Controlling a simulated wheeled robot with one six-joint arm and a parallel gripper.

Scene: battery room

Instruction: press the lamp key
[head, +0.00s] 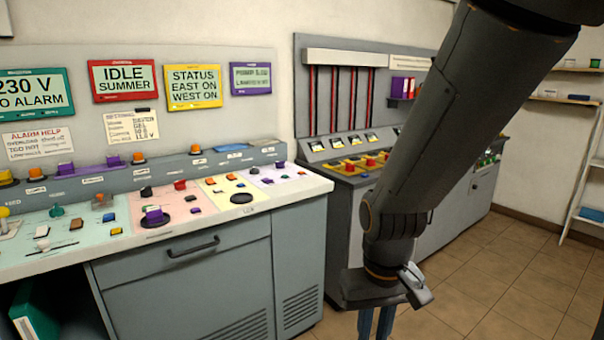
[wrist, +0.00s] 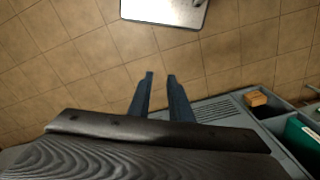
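A grey console (head: 182,262) with a row of coloured control panels stands at the left in the head view. Many small buttons, knobs and caps sit on its sloping top, including a red knob (head: 180,185), a purple cap (head: 154,213) and a round black button (head: 241,198). The labels are too small to read, so I cannot tell which is the lamp key. My gripper (head: 375,322) hangs to the right of the console, apart from it, pointing down over the floor. In the wrist view its two blue fingers (wrist: 161,75) are apart with nothing between them.
Wall signs include a red-framed "IDLE SUMMER" display (head: 123,81) and a yellow "STATUS" sign (head: 193,87). A second console (head: 345,170) stands behind my arm. A green binder (head: 36,308) is in the open bay under the console. Tiled floor (head: 480,285) is clear at the right.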

